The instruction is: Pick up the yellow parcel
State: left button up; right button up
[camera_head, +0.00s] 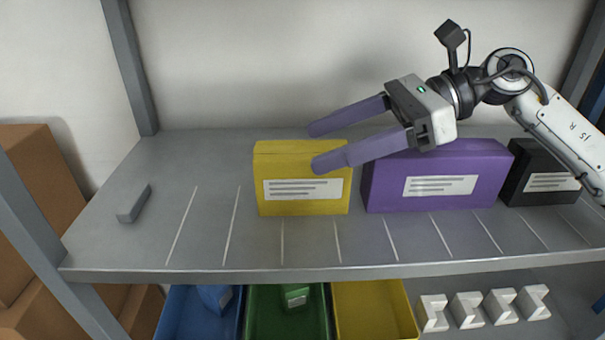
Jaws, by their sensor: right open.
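The yellow parcel (301,197) is a box with a white label, standing upright near the middle of the grey shelf. My right gripper (318,146) comes in from the right with its two purple fingers spread apart and pointing left. The nearer finger overlaps the parcel's upper right part in the picture. The farther finger shows above and behind the parcel's top edge. Nothing is held between the fingers. Whether either finger touches the parcel I cannot tell. My left gripper is not in view.
A purple box (490,177) stands right of the yellow parcel, with a black box (536,166) beyond it. A small grey block (133,203) lies at the shelf's left. Blue (177,315), green (262,317) and yellow (372,312) bins sit below.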

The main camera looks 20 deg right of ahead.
jog(key=shift+x, duration=0.85)
jog(key=shift+w+d, duration=0.1)
grip_shut()
jog(key=shift+r, duration=0.1)
